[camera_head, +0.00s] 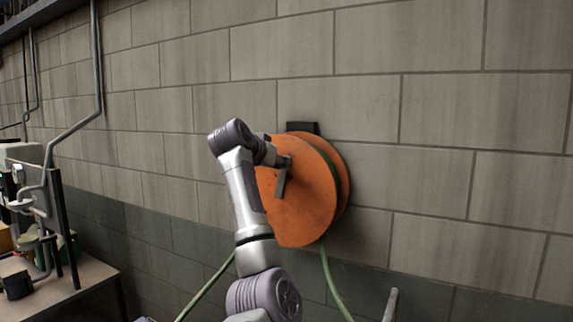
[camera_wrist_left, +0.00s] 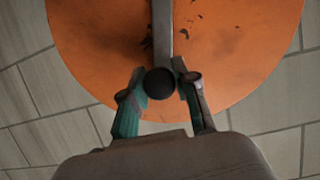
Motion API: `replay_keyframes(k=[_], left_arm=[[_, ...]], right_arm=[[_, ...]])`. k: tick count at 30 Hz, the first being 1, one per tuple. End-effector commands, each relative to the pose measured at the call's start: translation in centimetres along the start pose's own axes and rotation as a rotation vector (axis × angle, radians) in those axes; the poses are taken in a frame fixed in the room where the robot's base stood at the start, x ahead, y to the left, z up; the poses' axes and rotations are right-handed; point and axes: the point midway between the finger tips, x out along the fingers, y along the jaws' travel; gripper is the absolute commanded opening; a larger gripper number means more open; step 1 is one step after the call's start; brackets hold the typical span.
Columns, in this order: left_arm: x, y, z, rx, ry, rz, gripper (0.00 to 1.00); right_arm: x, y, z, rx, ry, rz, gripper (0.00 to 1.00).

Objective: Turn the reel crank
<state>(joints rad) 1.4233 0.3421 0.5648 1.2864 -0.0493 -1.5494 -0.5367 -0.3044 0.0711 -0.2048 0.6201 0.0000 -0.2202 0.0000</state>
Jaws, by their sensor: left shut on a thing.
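The orange reel (camera_head: 305,205) is mounted on the block wall, with green hose wound between its discs. Its grey crank arm (camera_head: 281,186) shows on the front face, partly behind my left arm. In the left wrist view the crank arm (camera_wrist_left: 162,30) runs down the orange disc (camera_wrist_left: 230,50) to a dark round knob (camera_wrist_left: 160,83). My left gripper (camera_wrist_left: 161,90) is shut on the crank's knob, one finger on each side of it. In the head view my left wrist hides most of the gripper.
Green hose (camera_head: 333,285) hangs below the reel, close to my left arm. A bench (camera_head: 85,283) with equipment stands at the lower left. A grey pipe (camera_head: 97,70) runs down the wall at the left. The wall right of the reel is clear.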

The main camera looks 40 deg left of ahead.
Motion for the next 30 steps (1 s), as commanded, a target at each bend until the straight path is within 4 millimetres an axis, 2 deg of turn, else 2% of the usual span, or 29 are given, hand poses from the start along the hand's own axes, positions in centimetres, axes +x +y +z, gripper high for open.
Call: replay_keyframes(k=[6,12,29,30], left_arm=[[-0.1,-1.5,-0.2,-0.121,-0.001,0.044,0.00],[-0.1,-2.1,-0.1,-0.182,-0.003,0.071,0.00],[0.0,-2.3,0.0,-0.208,-0.006,0.083,0.00],[0.0,-2.3,0.0,-0.208,-0.007,0.083,0.32]], right_arm=[[-0.5,0.9,0.1,0.000,-0.002,0.011,0.51],[-0.7,1.2,-0.1,0.002,0.000,0.015,0.51],[-0.7,1.1,-0.2,0.002,0.002,0.014,0.51],[-0.7,1.1,-0.2,0.002,0.002,0.013,0.51]])
